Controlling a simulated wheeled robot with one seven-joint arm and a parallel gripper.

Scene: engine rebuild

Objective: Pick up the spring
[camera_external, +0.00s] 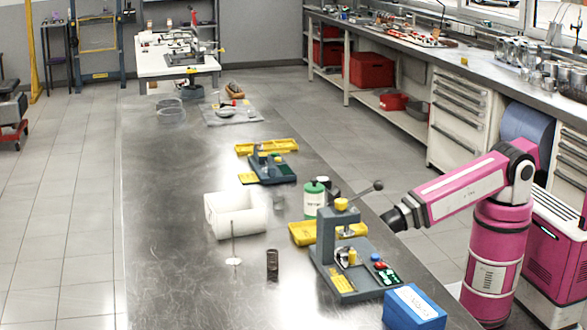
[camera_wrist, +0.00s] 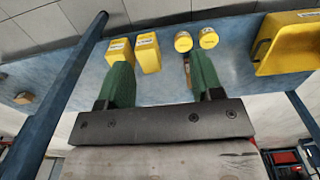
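My gripper (camera_external: 393,220) is at the right side of the long metal workbench (camera_external: 175,260), beside the grey press (camera_external: 327,235). In the wrist view, the two green fingers of my gripper (camera_wrist: 160,82) are wide apart with nothing held between them. I cannot make out a spring for certain. A small dark brown upright cylinder (camera_external: 272,265) on the near bench may be it, but its coils are too small to tell. It stands well to the left of my gripper.
The press has a lever and a base with small coloured parts. A white container (camera_external: 235,214), a green-and-white bottle (camera_external: 314,198), a yellow tray (camera_external: 303,233) and a blue box (camera_external: 415,308) stand around it. The wrist view shows yellow blocks (camera_wrist: 147,52) and a yellow bin (camera_wrist: 285,45).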

